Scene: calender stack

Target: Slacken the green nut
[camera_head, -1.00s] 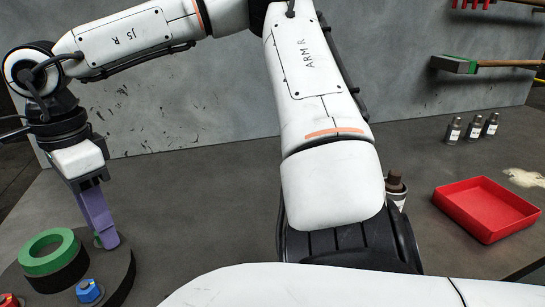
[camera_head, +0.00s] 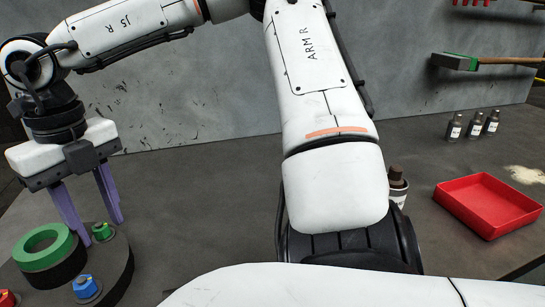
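The small green nut (camera_head: 102,232) sits on the round dark base (camera_head: 121,262) at the lower left, just right of a thick green ring (camera_head: 43,247) on a black hub. My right gripper (camera_head: 98,225) reaches over from above with its two purple fingers pointing down and spread apart. The fingertips are around the level of the green nut in the picture, one to its left and one to its upper right. I cannot tell whether they touch it. My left gripper is not in view.
A blue nut (camera_head: 86,289) and a red nut (camera_head: 8,299) sit on the same base. A red tray (camera_head: 487,206), a dark-capped bottle (camera_head: 397,186) and small bottles (camera_head: 474,125) stand at the right.

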